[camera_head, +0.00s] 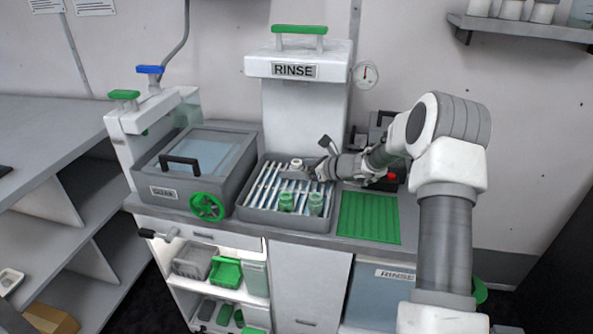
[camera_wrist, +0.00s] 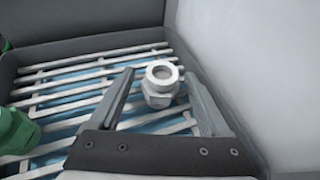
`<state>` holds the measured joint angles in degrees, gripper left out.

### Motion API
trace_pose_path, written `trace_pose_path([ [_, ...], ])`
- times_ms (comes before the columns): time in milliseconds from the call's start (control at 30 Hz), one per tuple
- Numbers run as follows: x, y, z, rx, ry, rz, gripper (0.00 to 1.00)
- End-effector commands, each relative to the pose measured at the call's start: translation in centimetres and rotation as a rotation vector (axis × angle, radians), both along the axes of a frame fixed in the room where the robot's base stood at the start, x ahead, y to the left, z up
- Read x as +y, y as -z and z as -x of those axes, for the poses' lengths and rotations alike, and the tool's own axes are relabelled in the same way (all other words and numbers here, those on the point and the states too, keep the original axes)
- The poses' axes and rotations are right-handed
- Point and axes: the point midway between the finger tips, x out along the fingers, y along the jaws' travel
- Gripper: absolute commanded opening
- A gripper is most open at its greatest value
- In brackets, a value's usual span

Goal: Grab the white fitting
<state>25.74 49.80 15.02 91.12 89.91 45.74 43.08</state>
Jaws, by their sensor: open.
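The white fitting (camera_wrist: 160,84) stands on the slatted rack in the wrist view, a short ringed piece with a hex collar and a round opening on top. It also shows in the head view (camera_head: 297,164) at the back of the rack. My gripper (camera_wrist: 163,80) is open, with one finger on either side of the fitting. Gaps seem to show between the fingers and the fitting, and I cannot tell if either touches it. In the head view my gripper (camera_head: 309,172) reaches in from the right, low over the rack.
The fitting's rack sits in a grey tray (camera_head: 272,218). Green fittings (camera_head: 286,201) stand at its front. The grey tray wall (camera_wrist: 226,108) is close on the right in the wrist view. A lidded tank (camera_head: 196,158) is left, a green mat (camera_head: 369,218) right, and the RINSE column (camera_head: 303,115) behind.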

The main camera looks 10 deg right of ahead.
Motion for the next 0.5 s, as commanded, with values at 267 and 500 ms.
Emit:
trace_pose_path([
  [267,0.18,0.12,-0.24,0.0,0.001,0.0,0.79],
  [500,0.18,0.11,-0.22,0.0,0.001,0.0,0.35],
])
